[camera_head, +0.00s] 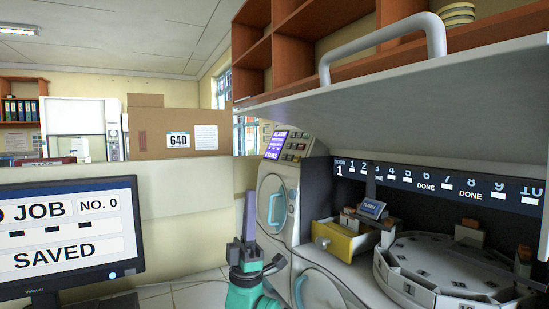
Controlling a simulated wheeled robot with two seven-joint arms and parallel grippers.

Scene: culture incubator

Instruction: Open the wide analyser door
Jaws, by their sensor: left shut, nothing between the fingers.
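The wide analyser door (440,103) is a broad pale panel, swung up over the machine, with its underside facing me. Its light grey bar handle (382,42) shows along its upper edge. Below it the analyser's bay is open to view, with a round sectioned carousel (409,288) inside. My left gripper (250,200) points upward at the bottom centre, in front of the analyser's left side. It is shut and empty, below the door and apart from the handle. My right gripper is out of view.
A control panel (287,146) and a round blue-rimmed port (272,204) are behind my left gripper. A yellow drawer (338,241) sticks out in the bay. A monitor (68,237) stands at left. Wooden shelves (295,50) are above the door.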

